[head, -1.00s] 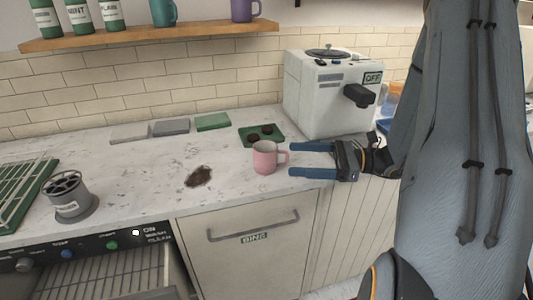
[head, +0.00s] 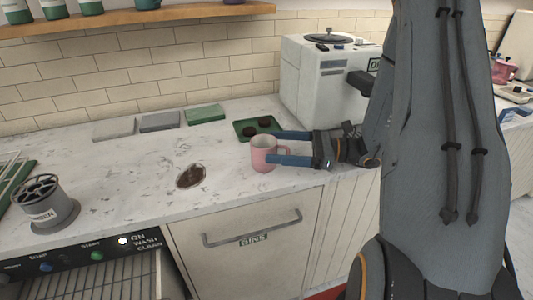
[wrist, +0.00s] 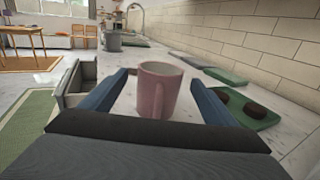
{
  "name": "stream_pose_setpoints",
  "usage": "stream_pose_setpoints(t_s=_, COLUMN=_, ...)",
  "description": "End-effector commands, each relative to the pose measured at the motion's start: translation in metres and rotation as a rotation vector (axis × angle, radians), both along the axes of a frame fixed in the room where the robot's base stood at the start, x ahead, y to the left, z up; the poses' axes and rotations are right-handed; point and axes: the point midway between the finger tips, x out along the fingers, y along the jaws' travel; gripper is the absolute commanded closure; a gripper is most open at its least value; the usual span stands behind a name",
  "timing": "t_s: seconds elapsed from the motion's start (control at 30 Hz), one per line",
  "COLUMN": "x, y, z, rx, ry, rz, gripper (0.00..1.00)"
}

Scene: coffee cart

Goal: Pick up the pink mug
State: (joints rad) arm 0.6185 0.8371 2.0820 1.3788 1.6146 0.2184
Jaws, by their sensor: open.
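The pink mug (head: 262,155) stands upright on the marble counter, left of the white coffee machine. My gripper (head: 274,147) is open and comes in from the right, with its two blue fingers reaching either side of the mug. In the wrist view the mug (wrist: 158,90) stands between the two fingers of my gripper (wrist: 160,95), with its handle side toward the camera. Some counter shows between the mug and each finger. In the head view the near finger hides part of the mug's handle side.
A green tray (head: 243,134) with two dark pucks lies just behind the mug. The coffee machine (head: 315,85) stands behind my gripper. A grey container (head: 47,205) stands farther left. The counter's front edge is close.

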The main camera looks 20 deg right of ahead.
Motion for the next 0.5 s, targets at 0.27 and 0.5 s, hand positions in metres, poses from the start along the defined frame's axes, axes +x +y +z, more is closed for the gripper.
stream_pose_setpoints(t_s=0.27, x=0.013, y=0.031, z=0.005, rx=-0.001, ry=0.000, rz=0.003, gripper=0.19)
stream_pose_setpoints(t_s=0.5, x=0.015, y=0.033, z=0.004, rx=-0.001, ry=0.000, rz=0.000, gripper=0.19)
